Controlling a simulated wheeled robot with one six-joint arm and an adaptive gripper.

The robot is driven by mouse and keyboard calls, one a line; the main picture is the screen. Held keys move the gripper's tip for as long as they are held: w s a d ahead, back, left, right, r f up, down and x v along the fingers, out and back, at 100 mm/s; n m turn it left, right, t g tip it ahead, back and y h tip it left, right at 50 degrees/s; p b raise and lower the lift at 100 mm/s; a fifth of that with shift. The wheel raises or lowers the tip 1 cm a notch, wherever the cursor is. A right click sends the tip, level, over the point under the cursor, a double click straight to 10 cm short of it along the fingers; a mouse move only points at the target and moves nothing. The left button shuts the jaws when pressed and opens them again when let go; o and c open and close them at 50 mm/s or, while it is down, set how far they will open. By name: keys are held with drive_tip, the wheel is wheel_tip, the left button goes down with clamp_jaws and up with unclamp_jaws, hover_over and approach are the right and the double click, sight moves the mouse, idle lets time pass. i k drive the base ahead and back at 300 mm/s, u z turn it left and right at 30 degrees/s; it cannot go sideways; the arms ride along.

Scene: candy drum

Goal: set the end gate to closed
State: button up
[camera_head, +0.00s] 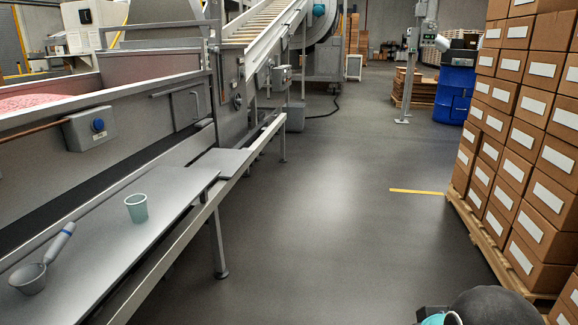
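The long grey metal hopper (150,122) on the left holds pink candy (40,102). At its near right end is an upright grey panel with a bar handle (185,108), which may be the end gate. I cannot tell from here whether it is open or closed. A control box with a blue button (98,125) is fixed to the hopper's side. My gripper is not in view; a dark rounded part with a teal ring at the bottom right looks like part of my arm.
A grey shelf (130,240) along the hopper carries a green cup (136,208) and a metal scoop (28,278). Stacked cartons (535,150) on a pallet stand at the right. A blue barrel (453,95) stands behind. The grey floor (320,220) between is clear.

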sight(117, 70)
drive_tip(key=u, duration=0.1)
drive_tip(key=i, duration=1.8)
drive_tip(key=u, duration=0.3)
drive_tip(key=i, duration=1.9)
drive_tip(key=u, duration=0.1)
